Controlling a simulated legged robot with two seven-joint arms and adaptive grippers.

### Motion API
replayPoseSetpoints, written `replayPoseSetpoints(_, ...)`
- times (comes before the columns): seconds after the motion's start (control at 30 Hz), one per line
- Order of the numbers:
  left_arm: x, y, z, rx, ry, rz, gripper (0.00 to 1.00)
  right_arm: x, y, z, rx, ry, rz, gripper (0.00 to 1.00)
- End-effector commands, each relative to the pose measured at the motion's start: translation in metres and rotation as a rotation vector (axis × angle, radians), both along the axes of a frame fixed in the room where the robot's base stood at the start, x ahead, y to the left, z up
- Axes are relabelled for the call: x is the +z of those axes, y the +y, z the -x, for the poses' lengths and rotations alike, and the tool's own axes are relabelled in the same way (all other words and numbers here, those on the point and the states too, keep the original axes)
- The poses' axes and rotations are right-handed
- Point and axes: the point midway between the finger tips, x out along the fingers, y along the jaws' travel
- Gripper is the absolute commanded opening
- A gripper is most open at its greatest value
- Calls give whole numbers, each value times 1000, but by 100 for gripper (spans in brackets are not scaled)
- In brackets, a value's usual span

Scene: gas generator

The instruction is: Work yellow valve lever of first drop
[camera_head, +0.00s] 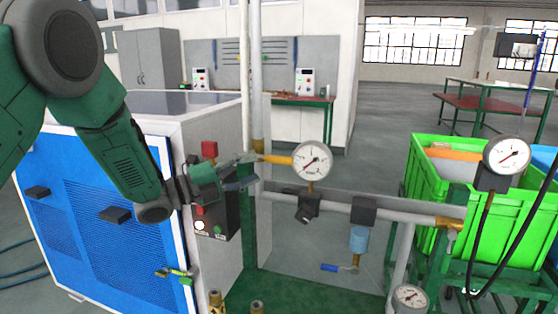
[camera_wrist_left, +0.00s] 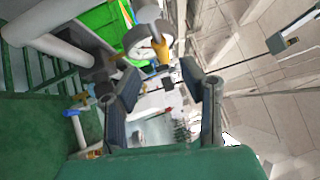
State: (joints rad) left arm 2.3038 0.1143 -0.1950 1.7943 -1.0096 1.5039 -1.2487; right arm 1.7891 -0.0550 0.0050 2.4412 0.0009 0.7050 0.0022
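The yellow valve lever (camera_head: 275,159) sticks out sideways by the upright pipe, left of a round white gauge (camera_head: 312,160). My left gripper (camera_head: 246,170) is just left of the lever, with its fingers pointing at the pipe. In the left wrist view the gripper (camera_wrist_left: 160,72) is open, its two dark fingers apart. A yellow piece, apparently the lever (camera_wrist_left: 162,56), shows just beyond and between the fingertips. I cannot tell whether the fingers touch it. My right gripper is in neither view.
A blue-fronted cabinet (camera_head: 100,215) stands below my left arm, with a black control box (camera_head: 219,218) on its side. A green crate (camera_head: 425,180) and another gauge (camera_head: 507,155) are at right.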

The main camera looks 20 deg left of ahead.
Motion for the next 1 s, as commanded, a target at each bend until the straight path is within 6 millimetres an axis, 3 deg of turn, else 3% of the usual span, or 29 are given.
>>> replayPoseSetpoints(0.1, 4, -21, -17, -3, -1, -1, 36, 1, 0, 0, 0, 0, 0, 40)
replayPoseSetpoints(0.33, 9, -44, -41, -1, 0, 1, 36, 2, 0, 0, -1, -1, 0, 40)
replayPoseSetpoints(0.77, 10, -54, -49, 1, 1, 2, 36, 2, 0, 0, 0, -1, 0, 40)
replayPoseSetpoints(0.8, 10, -54, -49, 1, 1, 2, 32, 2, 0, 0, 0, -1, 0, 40)
replayPoseSetpoints(0.9, 10, -54, -49, 1, 1, 2, 0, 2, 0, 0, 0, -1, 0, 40)
replayPoseSetpoints(1.0, 10, -54, -49, 0, 3, 1, 0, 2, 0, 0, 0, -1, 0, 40)
